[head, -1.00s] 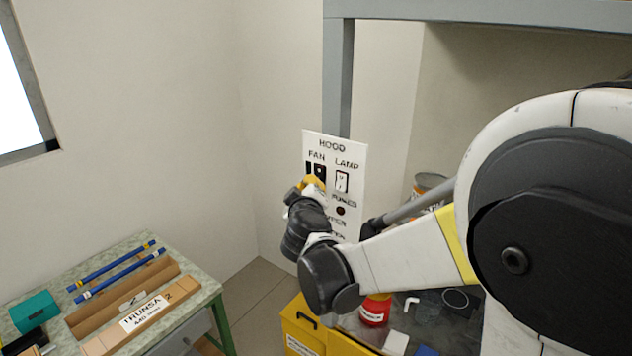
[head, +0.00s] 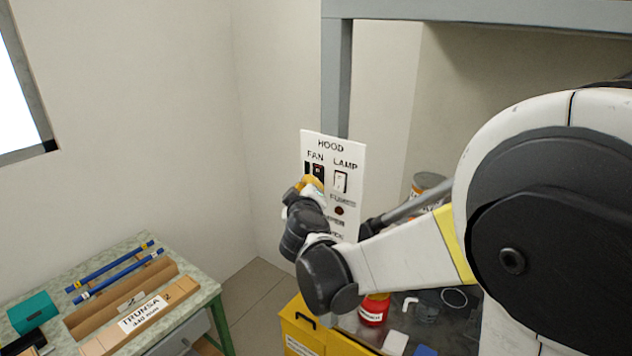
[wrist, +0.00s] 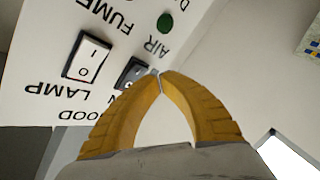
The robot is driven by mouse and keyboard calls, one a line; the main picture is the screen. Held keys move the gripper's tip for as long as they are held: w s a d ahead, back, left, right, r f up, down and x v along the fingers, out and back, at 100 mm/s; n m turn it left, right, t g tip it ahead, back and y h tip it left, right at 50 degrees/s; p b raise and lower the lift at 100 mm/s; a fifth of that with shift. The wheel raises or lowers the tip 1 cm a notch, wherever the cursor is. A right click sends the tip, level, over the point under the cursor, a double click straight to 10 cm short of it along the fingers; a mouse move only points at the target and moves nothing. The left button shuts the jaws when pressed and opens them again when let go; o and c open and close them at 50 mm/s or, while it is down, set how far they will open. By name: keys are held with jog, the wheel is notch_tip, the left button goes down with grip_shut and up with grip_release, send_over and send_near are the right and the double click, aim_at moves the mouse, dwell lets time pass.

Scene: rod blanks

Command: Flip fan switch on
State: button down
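The white hood panel (head: 352,200) stands upright with FAN and LAMP labels. The dark fan switch (head: 317,170) is on its upper left, partly hidden by my gripper (head: 310,183). In the wrist view, which shows the panel upside down, my gripper's yellow fingertips (wrist: 158,73) meet. They are empty and lie right beside the fan switch (wrist: 133,72). Whether they touch it is unclear. The rocker's position cannot be read with certainty. The white lamp switch (wrist: 87,57) is next to it.
A green round light (wrist: 165,22) sits near the AIR label. A grey frame post (head: 337,80) stands behind the panel. A table (head: 205,285) with blue rods (head: 112,265) is at the lower left. A red container (head: 374,309) stands below my arm.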

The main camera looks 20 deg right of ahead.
jog(key=shift+w+d, duration=0.3)
jog(key=shift+d, duration=0.05)
jog(key=shift+w+d+f+b, duration=0.1)
jog(key=shift+w+d+b, duration=0.1)
jog(key=shift+d+b, duration=0.1)
dwell(0.9)
jog(key=shift+a, duration=0.1)
jog(key=shift+s+a, duration=0.5)
jog(key=shift+a, duration=0.1)
jog(key=shift+s+a+r, duration=0.25)
jog(key=shift+s+a, duration=0.5)
jog(key=shift+a, duration=0.25)
jog(key=shift+s+a+r, duration=0.2)
jog(key=shift+s+a, duration=0.55)
jog(key=shift+a, duration=0.25)
